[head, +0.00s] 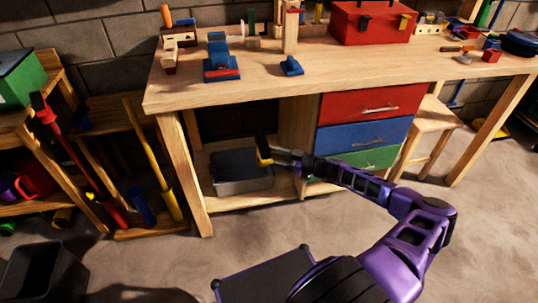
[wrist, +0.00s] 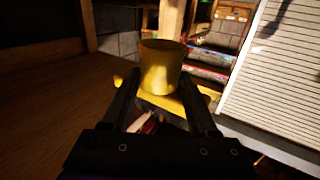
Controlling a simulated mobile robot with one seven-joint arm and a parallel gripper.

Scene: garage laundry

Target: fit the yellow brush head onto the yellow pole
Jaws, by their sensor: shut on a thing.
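The yellow brush head (head: 263,152) is held in my gripper (head: 275,157), in front of the workbench's lower opening and above a grey bin. In the wrist view the brush head (wrist: 162,65) sits between the two dark fingers of my gripper (wrist: 163,92). Its round yellow socket stands up, with a wider yellow part below it. The bristles cannot be made out clearly. The yellow pole (head: 152,158) leans upright in a wooden rack at the left, well apart from the brush head. It is not recognisable in the wrist view.
A wooden workbench (head: 270,80) with drawers stands ahead, its left leg (head: 196,175) between the brush head and the pole. The grey bin (head: 242,182) sits on its lower shelf. A red pole (head: 75,150) leans left of the yellow one. A black bin (head: 42,275) stands lower left.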

